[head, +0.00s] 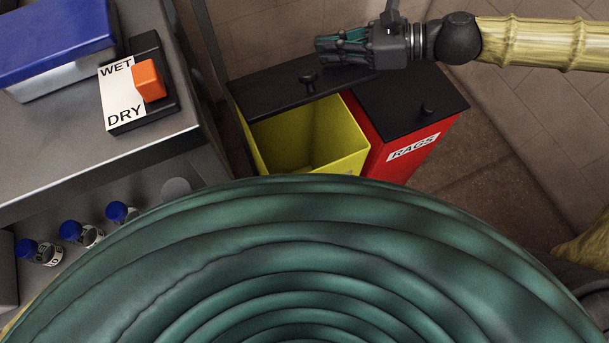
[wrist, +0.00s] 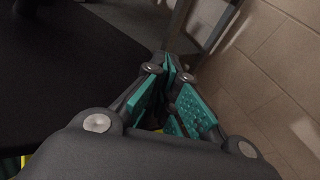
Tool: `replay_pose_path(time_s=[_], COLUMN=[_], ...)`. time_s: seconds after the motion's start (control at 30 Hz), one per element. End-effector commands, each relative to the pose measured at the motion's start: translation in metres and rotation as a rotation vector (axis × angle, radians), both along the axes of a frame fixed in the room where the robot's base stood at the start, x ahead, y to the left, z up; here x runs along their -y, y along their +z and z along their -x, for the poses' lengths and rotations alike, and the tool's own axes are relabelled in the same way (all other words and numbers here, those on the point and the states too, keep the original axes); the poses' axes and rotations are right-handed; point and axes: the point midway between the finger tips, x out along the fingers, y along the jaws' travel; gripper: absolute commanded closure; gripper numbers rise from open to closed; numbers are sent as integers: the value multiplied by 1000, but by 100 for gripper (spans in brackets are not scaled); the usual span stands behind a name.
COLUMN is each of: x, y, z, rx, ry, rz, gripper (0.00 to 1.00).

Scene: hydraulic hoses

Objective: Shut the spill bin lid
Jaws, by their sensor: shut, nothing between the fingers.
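The yellow bin (head: 345,152) stands open, with its empty-looking inside showing. I take it for the spill bin; its front is hidden by the green coil. Its black lid (head: 265,97), with a small knob (head: 308,83), is at the back of the opening and leaves the front part uncovered. My gripper (head: 322,47) is shut and empty, at the far side of the lid and close to it in the picture. I cannot tell whether they touch. In the wrist view my teal-padded fingers (wrist: 172,75) are together, with a black surface (wrist: 70,80) to their left, likely the lid.
The red RAGS bin (head: 397,158) stands right beside the yellow one, its black lid (head: 415,98) shut. A large green hose coil (head: 310,235) fills the foreground. A grey bench (head: 40,150) with a WET/DRY switch (head: 138,85) is at left. Brick walls stand behind.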

Motion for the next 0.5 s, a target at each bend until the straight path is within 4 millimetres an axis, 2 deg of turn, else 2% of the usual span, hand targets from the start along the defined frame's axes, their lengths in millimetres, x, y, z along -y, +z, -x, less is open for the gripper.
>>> replay_pose_path(time_s=[0.5], x=[10], y=[-13], z=[22], rx=[-1], ry=[-1], rz=[0], gripper=[100])
